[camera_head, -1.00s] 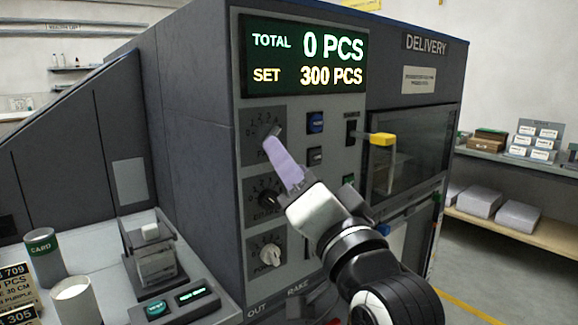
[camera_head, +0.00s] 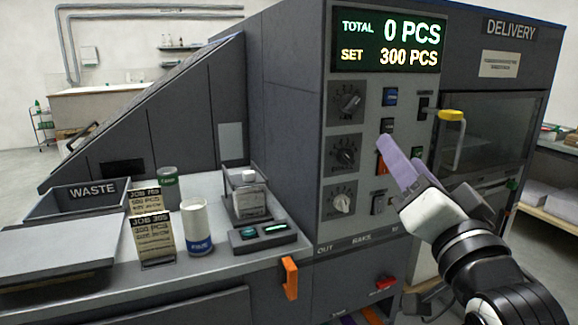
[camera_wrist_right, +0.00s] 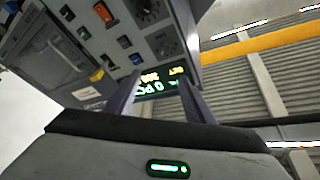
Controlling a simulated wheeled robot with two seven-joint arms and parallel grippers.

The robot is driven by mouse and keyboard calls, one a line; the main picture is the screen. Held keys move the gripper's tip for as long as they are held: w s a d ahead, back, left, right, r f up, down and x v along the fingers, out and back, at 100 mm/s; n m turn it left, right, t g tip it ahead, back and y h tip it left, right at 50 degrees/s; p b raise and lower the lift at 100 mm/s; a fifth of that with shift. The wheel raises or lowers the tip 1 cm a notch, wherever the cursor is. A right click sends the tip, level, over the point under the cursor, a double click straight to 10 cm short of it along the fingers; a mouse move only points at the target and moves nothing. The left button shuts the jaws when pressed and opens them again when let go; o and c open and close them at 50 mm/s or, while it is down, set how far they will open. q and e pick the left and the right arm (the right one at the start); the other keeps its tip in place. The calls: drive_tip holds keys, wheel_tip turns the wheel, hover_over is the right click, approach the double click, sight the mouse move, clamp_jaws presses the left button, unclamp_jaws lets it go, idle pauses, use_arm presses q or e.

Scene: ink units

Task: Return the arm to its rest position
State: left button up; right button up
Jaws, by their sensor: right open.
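My right gripper (camera_head: 386,155) is in front of the machine's control panel (camera_head: 372,118) in the head view, to the right of the dials. Its lavender fingers point up and left. In the right wrist view, the two fingers of the right gripper (camera_wrist_right: 156,92) stand apart with nothing between them, and the panel with its lit display (camera_wrist_right: 165,80) shows beyond. I cannot tell whether a fingertip touches the panel. My left gripper is not in view.
A yellow-ended handle (camera_head: 451,115) sticks out from the delivery window at right. A counter at left holds a waste bin (camera_head: 92,192), job cards (camera_head: 152,236), a white cup (camera_head: 196,228) and a clear box device (camera_head: 249,203). An orange lever (camera_head: 289,277) hangs from the counter's front.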

drive_tip(key=d+f+n+h, duration=0.1)
drive_tip(key=d+n+h, duration=0.1)
drive_tip(key=d+n, duration=0.55)
drive_tip(key=s+d+f+n+g+y, duration=0.15)
drive_tip(key=f+g, duration=0.25)
drive_tip(key=f, duration=1.4)
drive_tip(key=s+d+f+n+g, duration=0.1)
drive_tip(key=s+d+f+g, duration=0.15)
drive_tip(key=f, duration=1.55)
drive_tip(key=s+f+n+g, duration=0.3)
drive_tip(key=s+f+g, duration=0.4)
drive_tip(key=s+f, duration=1.45)
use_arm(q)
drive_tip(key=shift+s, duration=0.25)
use_arm(e)
drive_tip(key=a+m+t+y, duration=0.1)
drive_tip(key=a+m, duration=0.3)
drive_tip(key=a, duration=0.7)
drive_tip(key=shift+w+a+m, duration=0.2)
drive_tip(key=shift+a+m, duration=0.2)
drive_tip(key=shift+y, duration=0.25)
